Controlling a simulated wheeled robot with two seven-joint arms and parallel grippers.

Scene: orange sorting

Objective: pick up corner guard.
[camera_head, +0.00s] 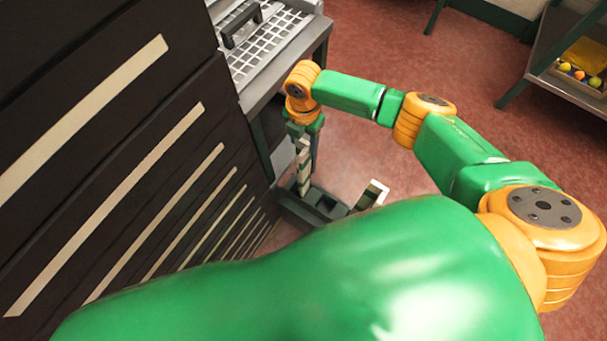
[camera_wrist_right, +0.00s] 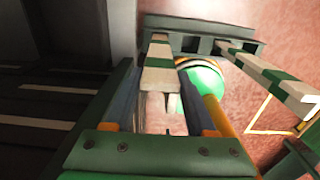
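The corner guard (camera_head: 303,165) is a thin white and green striped post beside the dark drawer cabinet. It stands upright in a dark green slotted holder (camera_head: 325,204). My right gripper (camera_head: 303,137) is above it, pointing down. In the right wrist view, the guard (camera_wrist_right: 159,70) lies between the two fingers of my right gripper (camera_wrist_right: 160,100), its near end inside the gap. Whether the fingers press on it, I cannot tell. A second striped guard (camera_wrist_right: 270,75) stands tilted in the same holder and also shows in the head view (camera_head: 374,193). My left gripper is not in view.
The dark cabinet (camera_head: 150,120) with pale drawer strips rises close to the left of the holder. A bench (camera_head: 265,45) with a keyboard-like grid stands behind. A shelf (camera_head: 575,92) with coloured balls is at the far right. Red floor (camera_head: 400,60) is open between.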

